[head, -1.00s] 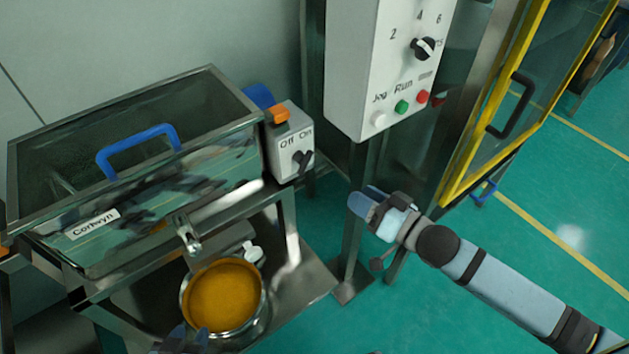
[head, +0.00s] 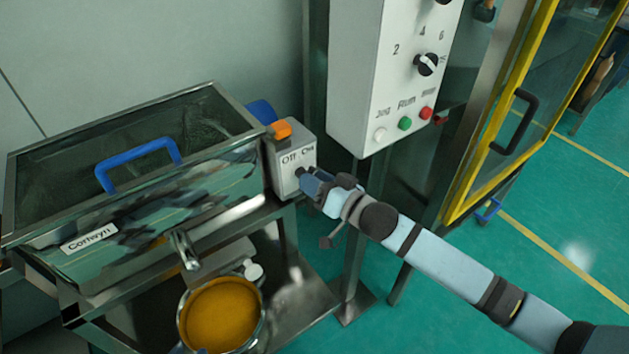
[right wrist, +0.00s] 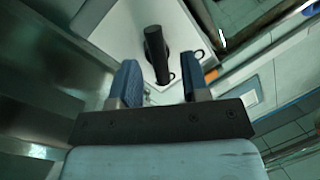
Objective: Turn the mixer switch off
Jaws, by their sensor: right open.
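The mixer switch is a black knob (right wrist: 156,52) on a small white box (head: 283,170) with Off and On labels, at the right end of the steel mixer (head: 150,215). In the head view the knob is mostly hidden behind my right gripper (head: 305,178), which is right at the box's front. In the right wrist view my right gripper (right wrist: 158,82) is open, and the knob stands between and just beyond its two blue fingertips. I cannot tell whether a finger touches it. My left gripper does not show clearly.
A taller white control panel (head: 375,80) with a dial and several buttons stands just right of and above my right arm. A yellow-framed door (head: 465,180) is further right. A pot with orange contents (head: 262,312) stands below the mixer's spout.

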